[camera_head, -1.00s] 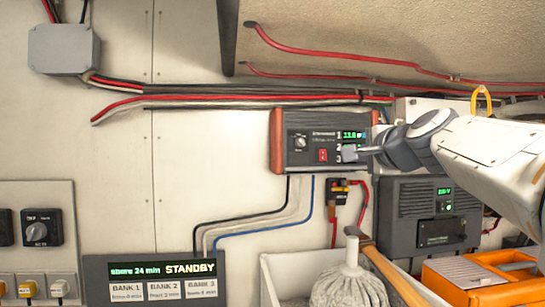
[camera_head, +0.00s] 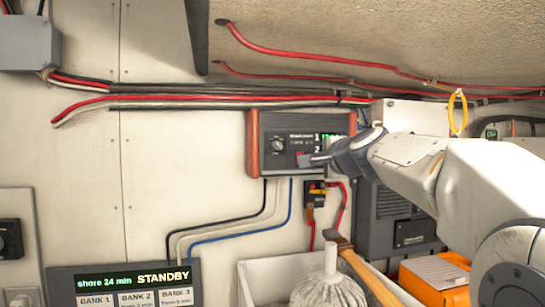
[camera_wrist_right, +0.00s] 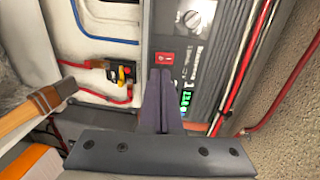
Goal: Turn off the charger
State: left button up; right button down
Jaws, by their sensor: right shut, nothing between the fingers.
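The charger (camera_head: 263,155) is a dark wall box with red-brown end caps, a round knob (camera_head: 278,145) and a green numeric display, partly hidden by my gripper. Its red rocker switch (camera_wrist_right: 165,57) shows clearly in the right wrist view. In the head view the switch is mostly covered by the fingertips. My right gripper (camera_head: 306,160) is shut and empty, its tips at the charger's face by the switch. In the wrist view the closed fingers (camera_wrist_right: 160,72) point at the switch's lower edge. I cannot tell whether they touch it. My left gripper is out of view.
Red and black cables (camera_head: 220,102) run above the charger. A red-wired fuse holder (camera_head: 315,194) is below it. A STANDBY panel (camera_head: 125,282) is lower left. A mop (camera_head: 330,285) with a wooden-handled tool stands in a white bin below. An orange case (camera_head: 440,280) is lower right.

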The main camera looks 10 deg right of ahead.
pick_arm(q)
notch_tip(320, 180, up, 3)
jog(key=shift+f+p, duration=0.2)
jog(key=shift+p, duration=0.85)
pick_arm(e)
jog(key=w, duration=0.7)
jog(key=shift+w+f, duration=0.25)
jog(key=shift+f, duration=0.2)
jog(key=shift+a, duration=0.1)
